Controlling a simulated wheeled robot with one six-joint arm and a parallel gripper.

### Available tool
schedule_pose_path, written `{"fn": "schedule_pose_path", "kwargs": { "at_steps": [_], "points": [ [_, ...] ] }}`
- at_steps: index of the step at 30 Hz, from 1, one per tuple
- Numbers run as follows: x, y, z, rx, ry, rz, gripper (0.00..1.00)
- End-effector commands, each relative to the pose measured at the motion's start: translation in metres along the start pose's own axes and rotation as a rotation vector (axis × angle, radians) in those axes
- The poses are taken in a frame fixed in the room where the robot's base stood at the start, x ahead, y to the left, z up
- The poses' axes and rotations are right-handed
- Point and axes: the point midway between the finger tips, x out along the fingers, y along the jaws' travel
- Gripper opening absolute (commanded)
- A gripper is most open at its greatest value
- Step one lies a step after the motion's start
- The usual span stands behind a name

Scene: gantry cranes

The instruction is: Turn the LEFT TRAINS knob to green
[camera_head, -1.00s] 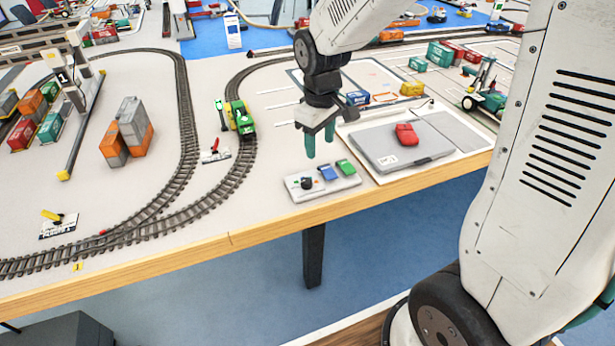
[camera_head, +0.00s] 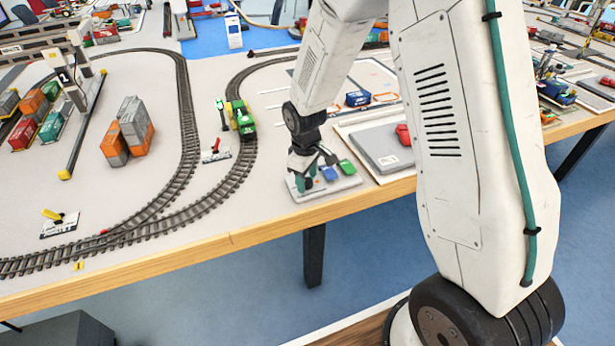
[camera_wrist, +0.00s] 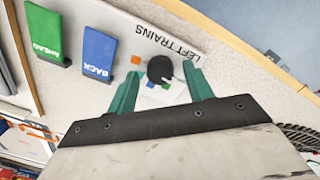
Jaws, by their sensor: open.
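The LEFT TRAINS knob (camera_wrist: 160,69) is a round black knob on a white control panel (camera_wrist: 215,60), with coloured marks beside it. In the wrist view it lies between the two teal fingers of my gripper (camera_wrist: 163,76), with a visible gap on at least the right side. My gripper is open; contact with the knob cannot be told. In the head view my gripper (camera_head: 305,180) is down at the left end of the panel (camera_head: 343,184) and mostly hides the knob.
A blue BACK switch (camera_wrist: 98,54) and a green AHEAD switch (camera_wrist: 45,34) stand beside the knob. The table's wooden edge (camera_head: 260,229) is close in front. A laptop-like grey case (camera_head: 375,150) lies to the right, and a green train (camera_head: 241,120) on track to the left.

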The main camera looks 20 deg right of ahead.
Motion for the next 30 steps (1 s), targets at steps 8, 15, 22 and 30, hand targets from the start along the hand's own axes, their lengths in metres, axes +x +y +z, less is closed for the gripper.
{"fn": "schedule_pose_path", "kwargs": {
  "at_steps": [8,15,22,30],
  "points": [
    [0.0028,-0.0001,0.0,0.0,0.0,0.0,0.51],
    [0.0026,0.0,0.0,0.0,0.0,0.0,0.07],
    [0.0024,0.0001,-0.0001,0.018,-0.001,0.0,0.07],
    [0.0023,0.0003,-0.0004,0.149,-0.009,0.0,0.07]
  ]
}}
